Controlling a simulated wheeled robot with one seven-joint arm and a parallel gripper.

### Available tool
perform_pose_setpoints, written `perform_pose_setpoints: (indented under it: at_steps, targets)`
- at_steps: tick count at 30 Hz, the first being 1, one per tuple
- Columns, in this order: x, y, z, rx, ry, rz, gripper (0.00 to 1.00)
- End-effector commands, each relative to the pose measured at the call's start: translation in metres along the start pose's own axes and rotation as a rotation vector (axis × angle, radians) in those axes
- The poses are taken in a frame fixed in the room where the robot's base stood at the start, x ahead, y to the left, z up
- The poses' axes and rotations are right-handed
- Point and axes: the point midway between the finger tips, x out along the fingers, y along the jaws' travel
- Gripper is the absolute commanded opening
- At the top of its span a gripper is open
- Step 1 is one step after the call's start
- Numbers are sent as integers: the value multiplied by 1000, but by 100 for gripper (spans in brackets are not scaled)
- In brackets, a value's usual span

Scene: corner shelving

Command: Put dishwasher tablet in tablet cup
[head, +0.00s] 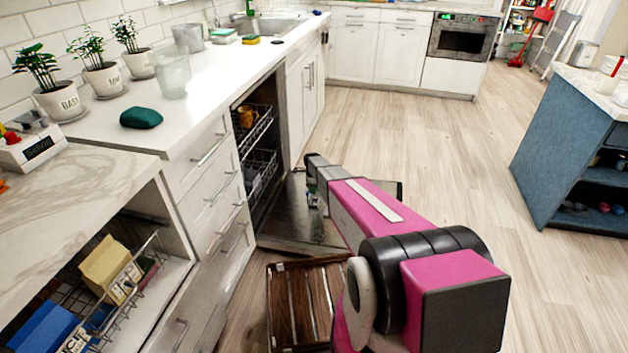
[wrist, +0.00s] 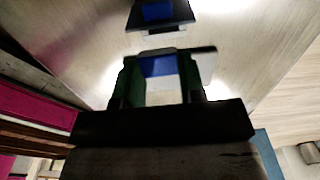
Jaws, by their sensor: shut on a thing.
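The dishwasher tablet (wrist: 160,76), blue and white, sits between the two dark fingers of my gripper (wrist: 158,82) in the wrist view. My gripper is shut on it, over the metal inner face of the open dishwasher door (wrist: 75,30). A dark, flat-edged piece shows just behind the tablet, and another dark piece with a blue patch (wrist: 158,14) lies farther up. I cannot tell which is the tablet cup and which is a reflection. In the head view the door (head: 285,225) lies lowered, with my arm reaching over it; the tablet is too small to make out.
The dishwasher racks (head: 258,135) are inside the opening, an orange mug (head: 245,117) on the upper one. A brown slatted wooden crate (head: 305,305) stands on the floor before the door. Drawers (head: 210,190) line the left. The floor (head: 440,150) to the right is clear.

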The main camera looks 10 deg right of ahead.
Motion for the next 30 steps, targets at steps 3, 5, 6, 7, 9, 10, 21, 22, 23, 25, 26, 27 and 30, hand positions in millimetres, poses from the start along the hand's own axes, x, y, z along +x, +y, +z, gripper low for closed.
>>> perform_pose_setpoints:
  at_steps: [3, 5, 6, 7, 9, 10, 21, 22, 23, 25, 26, 27, 30]
  targets:
    - [8, -2, 1, 21, 0, -1, 11]
    - [9, -2, 1, 24, 0, -1, 11]
    - [10, -1, 1, 25, 0, -1, 11]
    - [10, -1, 1, 24, 0, -1, 11]
    - [12, -1, 1, 24, 0, -1, 11]
    - [14, -1, 1, 24, 0, -1, 11]
    - [36, -1, 1, 23, 1, 0, 11]
    - [38, -2, 1, 23, 1, 0, 11]
    - [40, -2, 1, 23, 0, 0, 11]
    - [45, -2, 1, 23, 0, -1, 11]
    - [47, -2, 1, 23, 0, -1, 11]
    - [49, -2, 1, 22, 0, -1, 11]
    - [56, -2, 1, 22, 0, -1, 11]
